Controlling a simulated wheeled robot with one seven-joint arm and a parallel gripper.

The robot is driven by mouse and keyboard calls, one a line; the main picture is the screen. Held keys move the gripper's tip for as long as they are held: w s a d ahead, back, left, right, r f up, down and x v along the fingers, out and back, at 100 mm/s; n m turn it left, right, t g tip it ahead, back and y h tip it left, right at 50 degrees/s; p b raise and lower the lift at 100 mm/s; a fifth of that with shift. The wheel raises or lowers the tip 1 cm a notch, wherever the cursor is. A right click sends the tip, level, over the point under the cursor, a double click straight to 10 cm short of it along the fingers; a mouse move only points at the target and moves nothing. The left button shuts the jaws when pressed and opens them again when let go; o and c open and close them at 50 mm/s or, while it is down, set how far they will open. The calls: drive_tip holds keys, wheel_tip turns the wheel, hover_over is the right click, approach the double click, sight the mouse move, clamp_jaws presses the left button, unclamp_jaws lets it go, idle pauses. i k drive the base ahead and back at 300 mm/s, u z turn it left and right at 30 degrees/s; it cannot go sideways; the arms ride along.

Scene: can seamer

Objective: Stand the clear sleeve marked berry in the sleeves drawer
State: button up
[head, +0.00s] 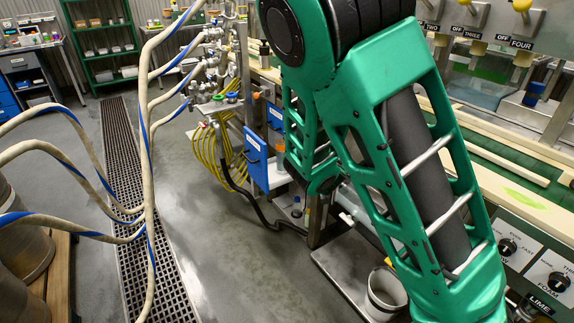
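I cannot make out the clear sleeve marked berry in the head view. No drawer with a readable sleeves label shows. A stack of blue drawers (8,104) stands at the far left edge, below a grey workbench (30,45), but any marking is too small to read. My gripper is not in view. My green arm fills the middle and right of the view and hides what lies behind it.
A floor drain grate (128,190) runs along the left, with pale hoses (150,120) hanging over it. A green shelf (104,40) stands at the back. A white bucket (384,294) stands near my arm.

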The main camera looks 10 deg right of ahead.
sight(275, 177)
drive_tip(key=u, duration=0.05)
drive_tip(key=i, duration=0.9)
